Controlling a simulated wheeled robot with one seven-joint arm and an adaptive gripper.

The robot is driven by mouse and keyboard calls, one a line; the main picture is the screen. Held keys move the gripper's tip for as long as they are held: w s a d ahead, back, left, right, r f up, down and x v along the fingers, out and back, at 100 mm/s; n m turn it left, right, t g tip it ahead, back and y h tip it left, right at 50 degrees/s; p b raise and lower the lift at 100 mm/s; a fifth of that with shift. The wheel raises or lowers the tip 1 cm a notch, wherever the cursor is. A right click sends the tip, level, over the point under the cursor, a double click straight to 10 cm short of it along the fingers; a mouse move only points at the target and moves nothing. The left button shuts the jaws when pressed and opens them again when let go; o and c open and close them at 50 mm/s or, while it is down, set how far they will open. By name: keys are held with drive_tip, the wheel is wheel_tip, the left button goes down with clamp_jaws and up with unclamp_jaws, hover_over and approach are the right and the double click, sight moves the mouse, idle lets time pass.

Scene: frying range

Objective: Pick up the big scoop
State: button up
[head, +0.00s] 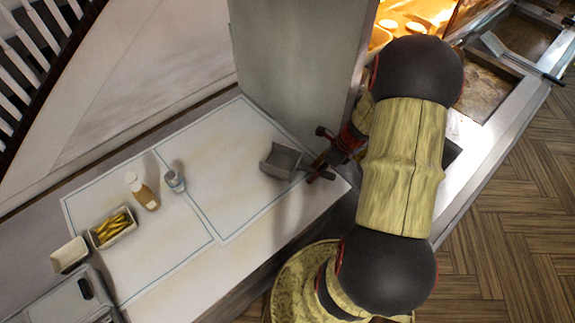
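The big scoop (281,161), a grey metal open-topped box shape, sits at the right end of the white counter, beside the tall grey panel. My gripper (321,168), black with red parts, is low over the counter just right of the scoop, at its handle side. The handle is small and dark here and partly lost among the fingers. I cannot tell whether the fingers are closed around it or only beside it. My arm hides part of the gripper's right side.
A small metal cup (175,181), a brown sauce bottle (146,194), a tray of fries (112,228) and an empty white tray (69,255) stand at the counter's left. The tall grey panel (300,70) rises behind the scoop. Fryers (489,85) are at upper right. The counter's middle is clear.

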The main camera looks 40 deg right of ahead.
drive_tip(key=shift+c, duration=1.2)
clamp_jaws()
